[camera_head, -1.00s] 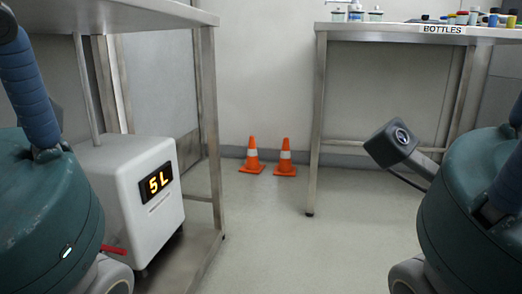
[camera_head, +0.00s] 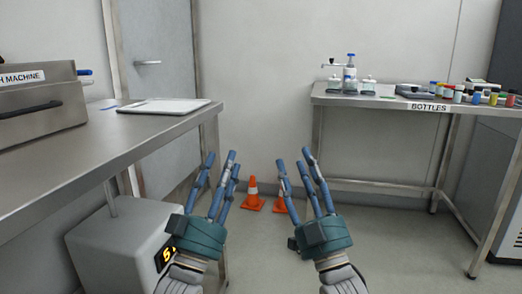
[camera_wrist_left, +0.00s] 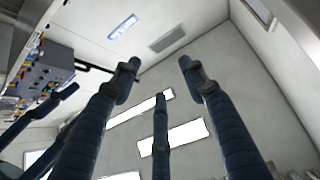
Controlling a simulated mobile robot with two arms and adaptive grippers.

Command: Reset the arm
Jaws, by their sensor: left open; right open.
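In the head view my left gripper (camera_head: 213,172) is raised in the lower middle, with its blue fingers spread and pointing up. My right gripper (camera_head: 304,170) is beside it on the right, also raised with its fingers spread. Both grippers are open and empty, apart from each other and from the tables. In the left wrist view the fingers of my left gripper (camera_wrist_left: 160,80) stand apart, with the ceiling and upper walls behind them and nothing between them.
A steel table (camera_head: 110,139) with a white board (camera_head: 163,106) and a metal machine (camera_head: 40,104) stands left. A white box (camera_head: 120,240) with a lit display is below. The bottles table (camera_head: 385,102) stands right. Orange cones (camera_head: 253,197) are on the floor between.

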